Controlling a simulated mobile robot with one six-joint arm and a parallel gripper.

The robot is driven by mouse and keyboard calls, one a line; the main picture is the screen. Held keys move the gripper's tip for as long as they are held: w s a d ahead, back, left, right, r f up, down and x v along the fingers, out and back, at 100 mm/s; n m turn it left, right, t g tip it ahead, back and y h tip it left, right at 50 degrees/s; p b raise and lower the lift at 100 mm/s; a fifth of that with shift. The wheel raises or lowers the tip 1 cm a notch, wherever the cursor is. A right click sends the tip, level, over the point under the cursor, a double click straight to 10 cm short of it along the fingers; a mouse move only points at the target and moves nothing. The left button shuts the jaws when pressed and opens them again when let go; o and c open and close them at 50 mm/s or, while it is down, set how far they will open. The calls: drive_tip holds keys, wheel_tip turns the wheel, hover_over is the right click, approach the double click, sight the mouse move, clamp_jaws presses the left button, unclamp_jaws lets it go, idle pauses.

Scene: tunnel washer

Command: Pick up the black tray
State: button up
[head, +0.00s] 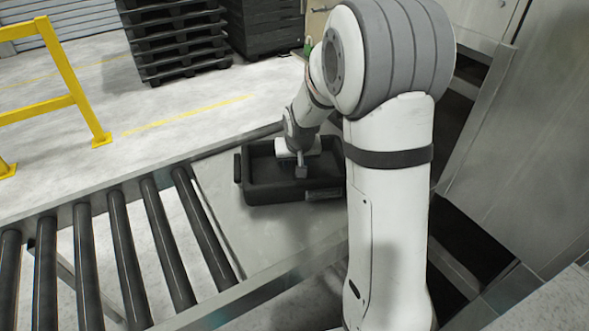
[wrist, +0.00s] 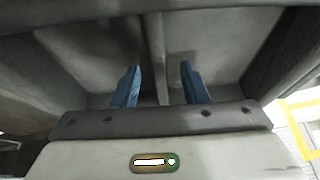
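The black tray (head: 265,191) rests on the flat metal plate at the end of the roller conveyor, partly covered by my arm. My gripper (head: 301,172) reaches down over the tray's middle, within its outline. In the wrist view, my gripper's (wrist: 161,67) two blue fingers stand apart. A narrow ridge or divider (wrist: 158,45) shows between them, with grey panels on both sides. I cannot tell whether either finger touches it. The tray looks level on the plate, and its right side is hidden behind my arm.
The roller conveyor (head: 118,240) runs off to the left. A yellow rail (head: 72,85) stands at the upper left. Stacked black pallets (head: 175,45) stand at the back. Metal machine panels (head: 530,140) close off the right side.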

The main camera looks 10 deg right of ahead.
drive_tip(key=shift+c, duration=0.2)
clamp_jaws()
idle(0.3)
